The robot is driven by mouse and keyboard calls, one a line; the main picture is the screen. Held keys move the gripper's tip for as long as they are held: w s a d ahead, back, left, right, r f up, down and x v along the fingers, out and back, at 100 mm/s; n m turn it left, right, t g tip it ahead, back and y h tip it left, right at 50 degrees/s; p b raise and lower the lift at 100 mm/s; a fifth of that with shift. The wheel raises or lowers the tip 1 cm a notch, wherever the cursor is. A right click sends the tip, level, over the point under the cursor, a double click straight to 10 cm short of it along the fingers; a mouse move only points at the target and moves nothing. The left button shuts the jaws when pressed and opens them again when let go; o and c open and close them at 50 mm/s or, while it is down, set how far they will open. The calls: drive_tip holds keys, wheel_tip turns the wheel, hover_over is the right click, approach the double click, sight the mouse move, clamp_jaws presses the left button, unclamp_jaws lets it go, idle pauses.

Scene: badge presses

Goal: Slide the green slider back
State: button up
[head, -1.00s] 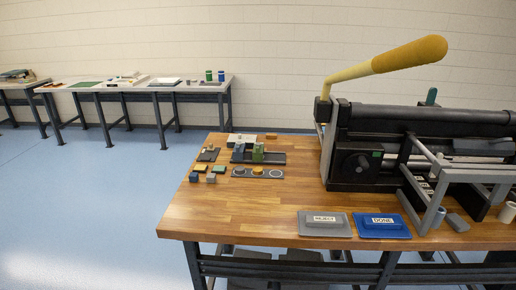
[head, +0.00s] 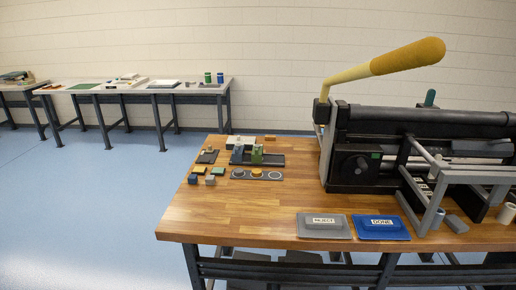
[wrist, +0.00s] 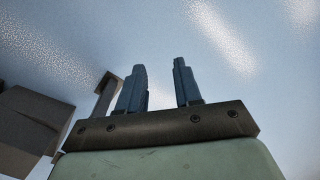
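The green slider (head: 257,154) is a small upright green block on a dark base (head: 276,160) at the far left part of the wooden table, in the head view. A grey-blue block (head: 237,154) stands just left of it on the same base. My gripper (wrist: 160,65) shows only in the wrist view. Its two dark blue fingers are apart, with nothing between them. The wrist view shows a pale blue surface beyond the fingers, and no slider, so the distance from my gripper to the slider cannot be told.
A black press (head: 358,165) with a long yellow handle (head: 405,58) fills the table's right side. A grey REJECT tray (head: 324,232) and a blue DONE tray (head: 380,234) lie at the front. Small blocks and a strip with discs (head: 246,174) lie near the slider. The table's front left is clear.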

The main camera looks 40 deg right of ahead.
drive_tip(key=w+a+r+n+t+y, duration=0.1)
drive_tip(key=w+a+r+t, duration=0.15)
drive_tip(key=w+r, duration=0.6)
drive_tip(key=w+a+r+t+y, duration=0.1)
drive_tip(key=w+a+r, duration=0.25)
drive_tip(key=w, duration=0.95)
drive_tip(key=w+a+r+n+t+y, duration=0.1)
drive_tip(key=w+a+r+t, duration=0.15)
drive_tip(key=w+r, duration=0.55)
drive_tip(key=w+a+r+n+t, duration=0.1)
drive_tip(key=w+a+r, duration=0.1)
drive_tip(key=w+r, duration=0.75)
drive_tip(key=w+d+r+n+t+y, duration=0.1)
drive_tip(key=w+d+r, duration=0.6)
drive_tip(key=w+r, duration=0.1)
drive_tip(key=w+d+r, duration=0.1)
drive_tip(key=d+r, duration=0.3)
drive_tip(key=d, duration=0.5)
wheel_tip(320, 180, up, 25)
drive_tip(key=n+g+h, duration=0.2)
drive_tip(key=n+h, duration=0.1)
drive_tip(key=n, duration=0.1)
hover_over(257, 149)
drive_tip(key=s+d, duration=0.4)
drive_tip(key=x, duration=1.4)
drive_tip(key=shift+s+f, duration=0.1)
drive_tip(key=shift+s, duration=0.2)
